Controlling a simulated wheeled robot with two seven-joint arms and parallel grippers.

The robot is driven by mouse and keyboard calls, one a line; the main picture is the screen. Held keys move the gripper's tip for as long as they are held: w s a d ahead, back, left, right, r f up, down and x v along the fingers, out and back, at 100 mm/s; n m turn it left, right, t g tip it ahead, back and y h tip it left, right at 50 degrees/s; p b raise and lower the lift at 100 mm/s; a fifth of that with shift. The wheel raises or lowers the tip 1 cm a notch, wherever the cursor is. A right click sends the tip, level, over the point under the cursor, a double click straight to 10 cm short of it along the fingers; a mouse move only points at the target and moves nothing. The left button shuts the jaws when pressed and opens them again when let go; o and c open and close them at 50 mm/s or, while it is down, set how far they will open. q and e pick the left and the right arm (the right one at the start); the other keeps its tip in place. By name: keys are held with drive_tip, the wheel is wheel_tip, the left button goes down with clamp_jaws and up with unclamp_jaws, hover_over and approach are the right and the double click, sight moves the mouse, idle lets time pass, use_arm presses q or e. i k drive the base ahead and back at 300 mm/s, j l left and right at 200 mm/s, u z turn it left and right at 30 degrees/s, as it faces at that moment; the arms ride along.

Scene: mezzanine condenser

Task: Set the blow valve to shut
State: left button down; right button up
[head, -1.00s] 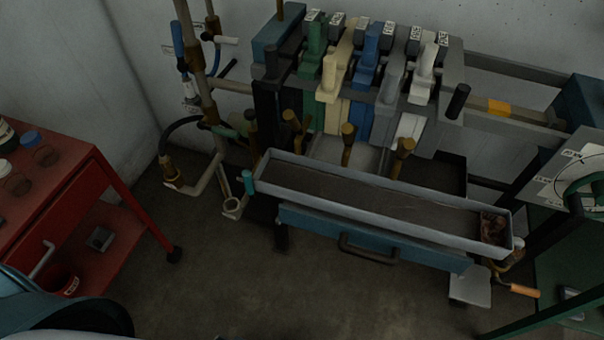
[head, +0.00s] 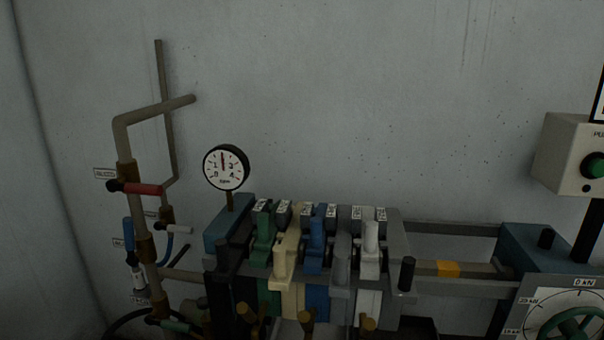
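A pipe stand (head: 124,150) rises on the left against the wall and carries several small lever valves. A blue lever (head: 128,232) stands upright along the pipe, in front of a small label (head: 117,244) that seems to start with "BL", the rest hidden or too small. This looks like the blow valve. A red lever (head: 142,189) lies level to the right of the pipe, beside another label (head: 104,173). Neither of my grippers is in view.
A round gauge (head: 226,167) stands above a plate press (head: 368,275) with green, cream, blue, grey and white plates. A control box (head: 570,155) with a green button is at the right. A dial with a green handwheel (head: 575,325) is at lower right. The upper wall is bare.

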sight(132, 259)
drive_tip(key=k+j+z, duration=0.35)
drive_tip(key=j, duration=0.15)
drive_tip(key=k+j+z, duration=0.3)
drive_tip(key=j, duration=0.2)
drive_tip(key=i+j, duration=0.05)
drive_tip(key=i, duration=0.05)
